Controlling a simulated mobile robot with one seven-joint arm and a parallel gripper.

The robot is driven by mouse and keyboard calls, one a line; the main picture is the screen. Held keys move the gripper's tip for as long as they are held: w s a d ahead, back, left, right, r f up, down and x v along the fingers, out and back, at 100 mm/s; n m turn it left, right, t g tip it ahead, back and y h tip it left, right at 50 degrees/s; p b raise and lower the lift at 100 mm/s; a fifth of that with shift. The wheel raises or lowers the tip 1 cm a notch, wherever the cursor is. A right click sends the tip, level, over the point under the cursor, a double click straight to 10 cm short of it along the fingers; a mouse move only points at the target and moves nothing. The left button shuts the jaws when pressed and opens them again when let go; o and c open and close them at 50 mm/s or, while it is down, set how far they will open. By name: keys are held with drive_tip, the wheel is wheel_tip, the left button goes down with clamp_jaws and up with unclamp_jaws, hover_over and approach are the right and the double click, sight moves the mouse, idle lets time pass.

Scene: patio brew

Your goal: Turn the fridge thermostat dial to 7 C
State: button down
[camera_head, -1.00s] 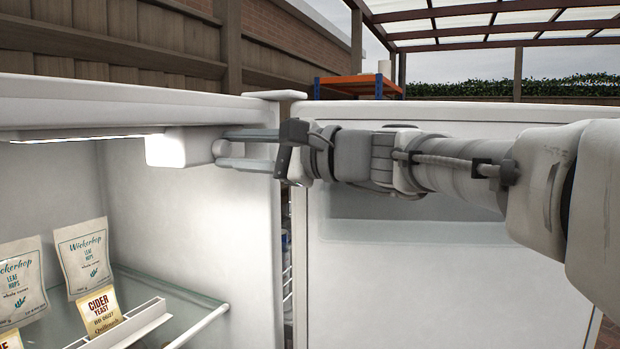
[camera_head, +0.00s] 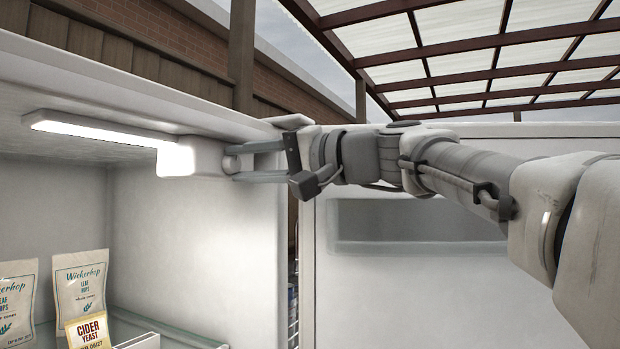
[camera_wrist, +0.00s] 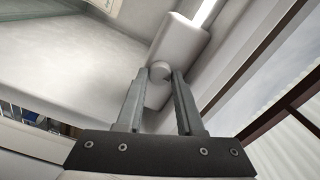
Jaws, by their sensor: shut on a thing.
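The thermostat dial (camera_head: 231,163) is a small round pale knob on the end of a white housing (camera_head: 181,158) under the fridge's ceiling. My gripper (camera_head: 236,163) reaches it from the right and is shut on the dial, one finger above and one below. In the wrist view the dial (camera_wrist: 159,71) sits between the tips of my two grey fingers (camera_wrist: 160,78). No markings or numbers can be read on the dial or its housing, so its setting cannot be told.
A lit lamp strip (camera_head: 98,131) runs left from the housing. Hops packets (camera_head: 80,285) and a cider yeast packet (camera_head: 88,331) stand on the glass shelf (camera_head: 165,330) below. The white fridge door (camera_head: 400,285) stands open at right, behind my arm.

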drive_tip(key=shift+n, duration=0.5)
drive_tip(key=c, duration=0.5)
unclamp_jaws()
drive_tip(key=shift+c, duration=0.2)
drive_tip(key=shift+r, duration=0.1)
